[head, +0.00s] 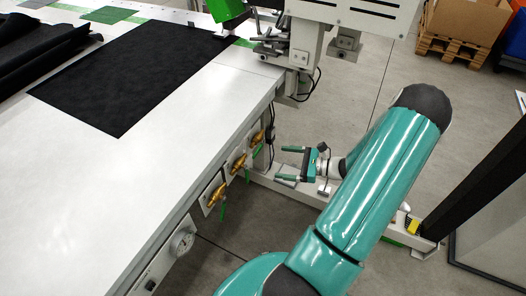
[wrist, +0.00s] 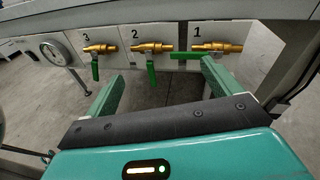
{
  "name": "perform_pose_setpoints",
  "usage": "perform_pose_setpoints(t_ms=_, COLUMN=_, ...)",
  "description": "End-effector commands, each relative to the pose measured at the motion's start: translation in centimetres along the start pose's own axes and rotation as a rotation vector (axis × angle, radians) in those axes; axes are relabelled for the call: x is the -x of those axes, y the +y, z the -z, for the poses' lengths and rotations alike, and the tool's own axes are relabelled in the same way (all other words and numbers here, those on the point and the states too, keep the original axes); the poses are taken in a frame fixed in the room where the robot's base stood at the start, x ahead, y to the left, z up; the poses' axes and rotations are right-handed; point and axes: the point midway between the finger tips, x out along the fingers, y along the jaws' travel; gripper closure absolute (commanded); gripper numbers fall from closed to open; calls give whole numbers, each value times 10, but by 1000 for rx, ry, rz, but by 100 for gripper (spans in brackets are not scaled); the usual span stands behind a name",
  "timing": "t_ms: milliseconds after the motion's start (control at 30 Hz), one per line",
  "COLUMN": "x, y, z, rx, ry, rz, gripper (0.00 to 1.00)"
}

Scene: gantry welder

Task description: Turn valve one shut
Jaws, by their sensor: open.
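Valve one is the brass valve (wrist: 217,47) under the label 1, at the right of the row in the wrist view. Its green handle (wrist: 186,55) lies roughly level, pointing left along the pipe. In the head view valve one (head: 257,138) is the farthest valve on the table's side. My gripper (wrist: 160,72) is open and empty, its two green fingers pointing toward the panel.
Valve two (wrist: 152,47) and valve three (wrist: 100,48) sit left of valve one, their green handles hanging down. A round gauge (wrist: 52,50) is farther left. The white table (head: 190,110) overhangs the valves. The welder head (head: 305,40) stands above; a frame beam (head: 310,190) runs along the floor.

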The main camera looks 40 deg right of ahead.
Motion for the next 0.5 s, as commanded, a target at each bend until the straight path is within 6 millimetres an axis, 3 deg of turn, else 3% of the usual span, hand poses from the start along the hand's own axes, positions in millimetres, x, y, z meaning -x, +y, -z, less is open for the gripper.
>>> perform_pose_setpoints(t_ms=100, x=24, y=-11, z=26, rx=-89, ry=-76, rz=141, gripper=10)
perform_pose_setpoints(t_ms=233, x=35, y=-17, z=38, rx=-128, ry=-115, rz=212, gripper=10)
perform_pose_setpoints(t_ms=367, x=29, y=-20, z=38, rx=-135, ry=-123, rz=224, gripper=10)
perform_pose_setpoints(t_ms=500, x=8, y=-24, z=36, rx=-134, ry=-121, rz=219, gripper=10)
